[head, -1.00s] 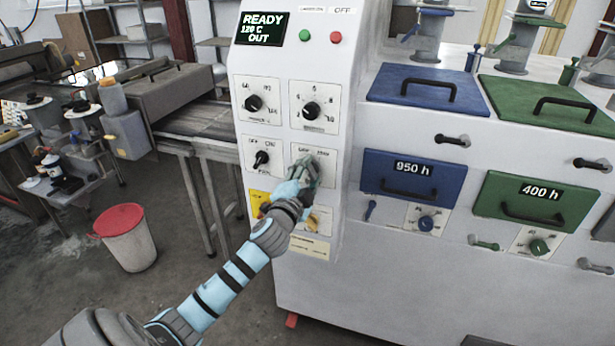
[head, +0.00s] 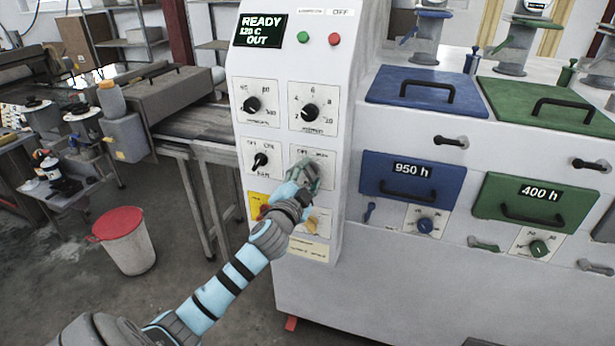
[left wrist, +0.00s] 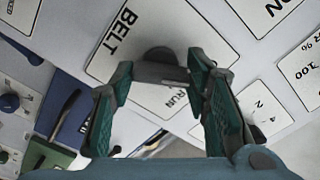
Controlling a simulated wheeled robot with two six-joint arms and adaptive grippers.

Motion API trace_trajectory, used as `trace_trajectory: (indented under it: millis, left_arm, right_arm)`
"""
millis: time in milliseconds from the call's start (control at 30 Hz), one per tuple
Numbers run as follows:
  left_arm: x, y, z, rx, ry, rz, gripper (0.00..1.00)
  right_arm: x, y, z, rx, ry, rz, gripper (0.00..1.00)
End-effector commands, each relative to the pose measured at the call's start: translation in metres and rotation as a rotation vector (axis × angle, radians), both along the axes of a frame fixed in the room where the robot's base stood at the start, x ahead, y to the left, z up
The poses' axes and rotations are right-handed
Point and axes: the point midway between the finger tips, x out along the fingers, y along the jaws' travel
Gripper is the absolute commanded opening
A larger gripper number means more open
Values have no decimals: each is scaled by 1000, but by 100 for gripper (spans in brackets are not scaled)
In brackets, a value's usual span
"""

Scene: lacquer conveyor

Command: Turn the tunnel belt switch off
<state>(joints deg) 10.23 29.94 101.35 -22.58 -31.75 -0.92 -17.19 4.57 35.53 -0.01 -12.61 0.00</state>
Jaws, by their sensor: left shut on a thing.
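The tunnel belt switch is a dark rotary knob on a white plate of the control panel. In the head view my left gripper (head: 308,172) covers it, and only the plate's top edge (head: 303,151) shows. In the left wrist view the switch (left wrist: 160,70) has a round base and a bar-like handle, on a plate marked BELT and RUN. My left gripper's green-padded fingers (left wrist: 160,88) stand on both sides of the handle and are shut on it. Which mark the knob points to is not clear. My right gripper is in neither view.
A similar switch (head: 260,160) sits to the left, with two dials (head: 310,112) above. The display (head: 261,31) reads READY, 120 C, OUT. Green and red buttons (head: 334,39) are beside it. A yellow plate (head: 257,203) is below. Blue and green drawers (head: 412,178) are to the right.

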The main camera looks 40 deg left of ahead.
Motion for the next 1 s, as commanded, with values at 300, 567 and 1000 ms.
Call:
trace_trajectory:
  millis: [300, 567, 1000]
  left_arm:
    - [0, 1, -3, -1, 5, 3, 15]
    - [0, 1, -3, -1, 6, 3, 47]
    - [-2, -1, -1, 1, 3, 0, 63]
  right_arm:
    - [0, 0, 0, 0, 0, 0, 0]
    - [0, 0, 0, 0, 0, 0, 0]
    - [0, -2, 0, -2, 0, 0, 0]
